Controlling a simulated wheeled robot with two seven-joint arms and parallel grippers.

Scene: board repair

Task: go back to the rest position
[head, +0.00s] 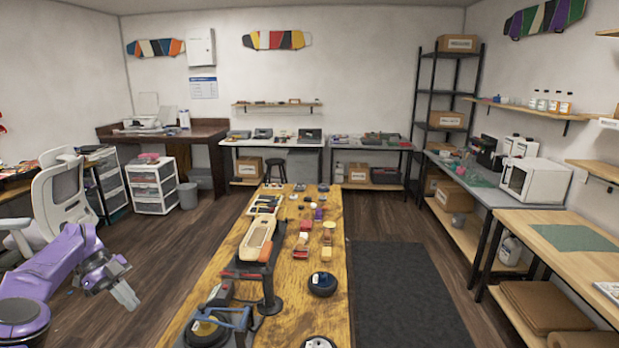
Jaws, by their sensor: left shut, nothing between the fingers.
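My left arm, purple, comes in from the lower left of the head view. My left gripper (125,294) is shut and empty. It hangs over the floor to the left of the long wooden workbench (190,305), apart from it. My right gripper is not in the head view.
The workbench carries a board on a black stand (257,238), a black round part (322,284) and several small parts. A white office chair (62,195) stands behind my left arm. A dark mat (400,290) lies right of the bench. Dark floor left of the bench is clear.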

